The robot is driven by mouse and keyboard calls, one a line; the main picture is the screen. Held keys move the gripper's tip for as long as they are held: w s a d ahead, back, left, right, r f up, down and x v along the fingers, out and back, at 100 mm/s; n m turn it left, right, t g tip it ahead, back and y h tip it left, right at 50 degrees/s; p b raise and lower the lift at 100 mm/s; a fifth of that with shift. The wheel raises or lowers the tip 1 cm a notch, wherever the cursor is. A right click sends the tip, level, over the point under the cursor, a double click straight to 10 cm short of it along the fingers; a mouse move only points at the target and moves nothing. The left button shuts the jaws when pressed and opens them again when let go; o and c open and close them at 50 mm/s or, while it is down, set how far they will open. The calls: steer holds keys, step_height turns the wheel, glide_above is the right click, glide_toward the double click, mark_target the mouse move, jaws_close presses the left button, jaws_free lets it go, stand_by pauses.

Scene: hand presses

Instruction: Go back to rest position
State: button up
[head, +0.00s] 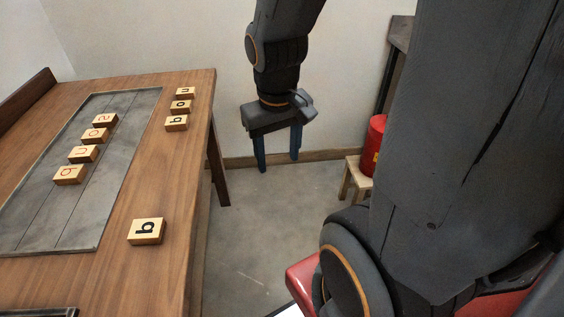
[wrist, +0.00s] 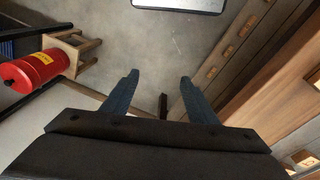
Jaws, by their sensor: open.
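My gripper (head: 278,160) hangs with its fingers down over the open floor, right of the wooden table (head: 150,190) in the head view. Its two blue fingers are apart with nothing between them. In the wrist view the gripper (wrist: 158,82) also shows open and empty above the grey floor. It touches nothing that I can see.
Lettered blocks stand in a row on a grey panel (head: 118,150), with more along the table's right side and one block (head: 147,231) nearer. A red canister (head: 375,145) is on a wooden stool (head: 352,177) at right. Floor between is clear.

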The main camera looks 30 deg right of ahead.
steer(key=s+a+r+g+p, duration=0.1)
steer(key=s+a+r+p, duration=0.2)
steer(key=a+p, duration=0.1)
steer(key=shift+s+a+n+y, duration=0.25)
steer(key=shift+a+n+y, duration=0.05)
steer(key=shift+a, duration=0.15)
stand_by(1.0)
